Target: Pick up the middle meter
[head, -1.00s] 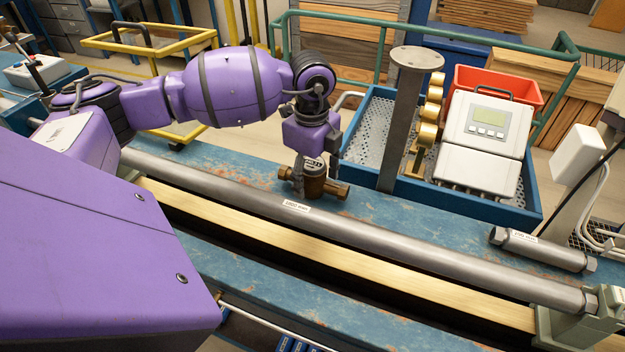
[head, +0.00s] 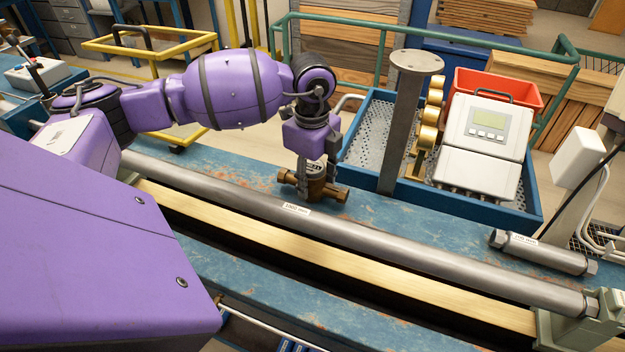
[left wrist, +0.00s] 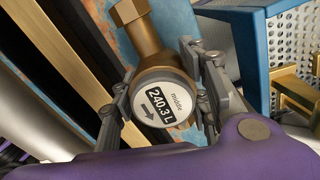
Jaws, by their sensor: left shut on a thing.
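The middle meter (head: 314,187) is a brass water meter with a round white face. It is at the far side of the long grey pipe, over the blue bench. Whether the meter touches the bench is hard to tell. My right gripper is not in view.
A long grey pipe (head: 365,232) runs in front of the meter. A grey post (head: 402,125) and a blue tray (head: 465,205) holding a white meter box (head: 487,125) stand to the right. A short pipe (head: 540,250) lies at right. Bare bench surrounds the meter.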

